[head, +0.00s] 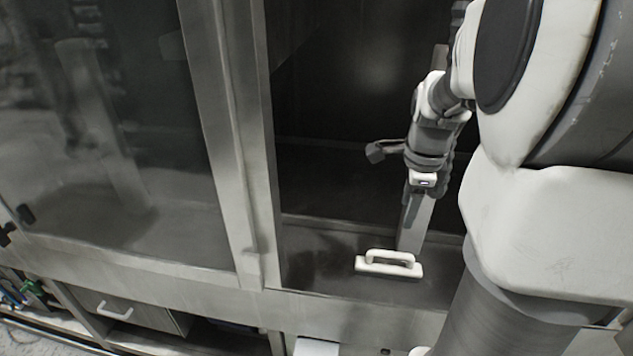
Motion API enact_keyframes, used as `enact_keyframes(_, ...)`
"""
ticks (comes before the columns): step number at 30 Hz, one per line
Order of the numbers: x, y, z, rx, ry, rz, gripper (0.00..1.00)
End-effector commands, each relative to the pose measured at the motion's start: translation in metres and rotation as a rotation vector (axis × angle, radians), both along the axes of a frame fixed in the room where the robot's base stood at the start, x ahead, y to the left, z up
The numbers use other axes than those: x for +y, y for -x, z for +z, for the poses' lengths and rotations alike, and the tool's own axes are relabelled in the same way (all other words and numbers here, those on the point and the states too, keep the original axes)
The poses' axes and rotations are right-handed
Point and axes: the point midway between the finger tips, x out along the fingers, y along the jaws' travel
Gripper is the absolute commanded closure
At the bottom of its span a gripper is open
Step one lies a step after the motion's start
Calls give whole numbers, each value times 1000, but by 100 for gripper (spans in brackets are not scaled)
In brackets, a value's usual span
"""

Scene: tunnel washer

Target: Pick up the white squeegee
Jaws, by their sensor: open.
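The white squeegee (389,264) lies on the dark floor of the washer opening, near its front edge. Its raised loop handle faces up. My gripper (414,235) reaches down into the opening from the upper right, just behind and above the squeegee's right half. It is seen nearly edge-on, so the gap between the fingers is hard to make out. It is open, with nothing seen held in it. I cannot tell whether it touches the squeegee.
A metal post (236,150) bounds the opening on the left, beside a glass panel (110,140). A metal sill (330,305) runs along the front. Below are a drawer with a white handle (115,311) and shelves. The floor left of the squeegee is clear.

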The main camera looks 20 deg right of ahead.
Motion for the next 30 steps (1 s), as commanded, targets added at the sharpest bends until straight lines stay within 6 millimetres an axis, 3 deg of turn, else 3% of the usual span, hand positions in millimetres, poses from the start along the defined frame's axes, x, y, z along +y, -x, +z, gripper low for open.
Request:
enact_keyframes(5,-6,0,-10,-1,4,-27,43)
enact_keyframes(21,-15,-17,-108,-1,1,-25,43)
enact_keyframes(30,-16,-22,-126,-3,3,-25,43)
